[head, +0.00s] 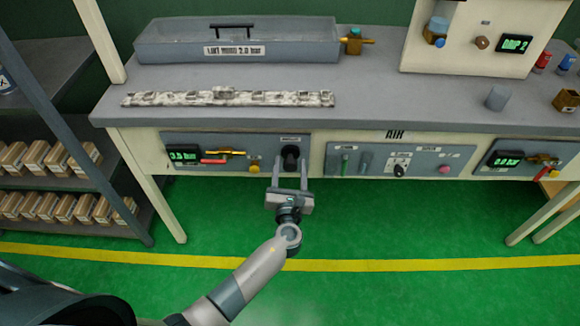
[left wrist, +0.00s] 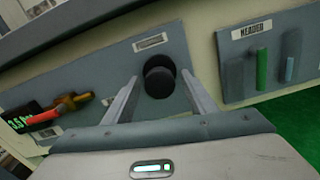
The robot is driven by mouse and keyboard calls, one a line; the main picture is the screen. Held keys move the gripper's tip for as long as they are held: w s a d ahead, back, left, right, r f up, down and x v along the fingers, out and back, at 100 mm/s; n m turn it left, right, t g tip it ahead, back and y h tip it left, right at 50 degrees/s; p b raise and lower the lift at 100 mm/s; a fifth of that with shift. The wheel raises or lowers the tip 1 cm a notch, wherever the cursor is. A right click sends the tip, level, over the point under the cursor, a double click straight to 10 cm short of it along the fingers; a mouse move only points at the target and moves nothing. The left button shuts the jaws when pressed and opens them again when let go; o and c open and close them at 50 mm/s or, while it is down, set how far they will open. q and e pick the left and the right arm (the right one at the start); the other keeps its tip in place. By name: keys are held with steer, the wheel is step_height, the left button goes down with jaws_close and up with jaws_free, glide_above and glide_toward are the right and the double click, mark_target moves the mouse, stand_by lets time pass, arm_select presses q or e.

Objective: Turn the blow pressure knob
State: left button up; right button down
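A round black knob (head: 291,153) sticks out of the right end of the grey left panel under the bench; it also shows in the left wrist view (left wrist: 159,77). The small label above it is too blurred to read. My left gripper (head: 290,166) is in front of this knob with its fingers open. In the left wrist view the fingertips stand on either side of the knob, with a visible gap on each side. How deep they reach along it is hard to tell. My right gripper is not in view.
The left panel also holds a green display (head: 184,153), a red-handled brass valve (head: 214,160) and a yellow button (head: 254,168). A middle panel (head: 440,160) carries a smaller black knob (head: 399,170) and a pink button (head: 444,169). A shelf with boxes (head: 62,160) stands left.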

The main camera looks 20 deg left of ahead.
arm_select(q)
steer(key=c, duration=0.9)
